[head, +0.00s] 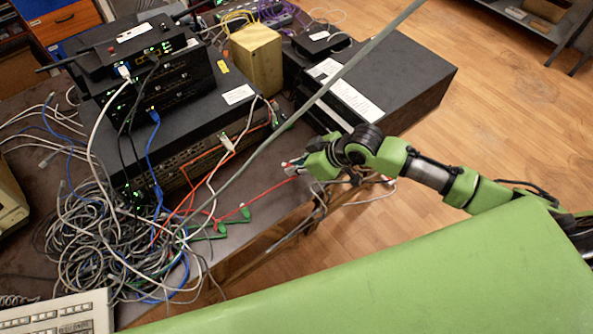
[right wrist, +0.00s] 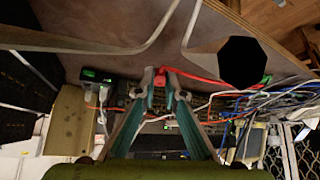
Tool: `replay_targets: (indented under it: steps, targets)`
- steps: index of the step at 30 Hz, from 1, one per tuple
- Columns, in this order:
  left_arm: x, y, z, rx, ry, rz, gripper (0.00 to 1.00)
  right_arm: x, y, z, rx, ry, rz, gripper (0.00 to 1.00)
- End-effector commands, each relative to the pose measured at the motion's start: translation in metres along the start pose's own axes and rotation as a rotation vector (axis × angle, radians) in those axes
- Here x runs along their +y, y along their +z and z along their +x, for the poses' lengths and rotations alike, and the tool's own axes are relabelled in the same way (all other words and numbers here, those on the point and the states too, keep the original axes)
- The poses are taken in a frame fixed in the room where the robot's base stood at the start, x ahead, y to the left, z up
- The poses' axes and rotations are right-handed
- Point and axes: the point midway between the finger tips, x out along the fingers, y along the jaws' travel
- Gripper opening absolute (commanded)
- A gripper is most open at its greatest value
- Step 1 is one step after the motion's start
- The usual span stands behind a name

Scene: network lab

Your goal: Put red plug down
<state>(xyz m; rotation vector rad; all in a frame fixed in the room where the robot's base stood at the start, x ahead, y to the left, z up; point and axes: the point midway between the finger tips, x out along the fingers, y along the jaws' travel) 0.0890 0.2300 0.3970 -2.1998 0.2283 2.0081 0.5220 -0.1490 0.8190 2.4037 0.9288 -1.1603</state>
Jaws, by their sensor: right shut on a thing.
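My right gripper (head: 296,166) is over the right edge of the table, in front of the dark rack units. It is shut on the red plug, which is mostly hidden by the fingers in the head view. A taut red cable (head: 262,190) runs from it down left to the tabletop. In the right wrist view the fingertips (right wrist: 156,78) are close together, with the red plug (right wrist: 163,70) at their tips and its red cable (right wrist: 205,80) leading right. My left gripper is not in view.
Small green pieces (head: 245,214) lie near the table's front edge. A tangle of grey and blue cables (head: 95,235) covers the table at left. Stacked network boxes (head: 160,80) and a black case (head: 395,75) stand behind. Little bare tabletop (head: 262,222) shows near the front edge.

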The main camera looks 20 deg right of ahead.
Motion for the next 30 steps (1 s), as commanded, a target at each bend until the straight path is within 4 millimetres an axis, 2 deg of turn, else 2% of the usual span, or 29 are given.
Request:
replay_targets:
  steps: [3,9,30]
  targets:
    - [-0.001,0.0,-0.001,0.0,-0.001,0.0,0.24,0.008,0.006,0.009,-0.002,0.002,0.002,0.0]
    - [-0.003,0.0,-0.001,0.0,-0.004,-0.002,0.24,0.006,0.022,0.028,-0.001,0.0,0.0,0.0]
    - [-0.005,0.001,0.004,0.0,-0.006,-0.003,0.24,0.005,0.034,0.041,-0.008,0.0,0.0,0.0]
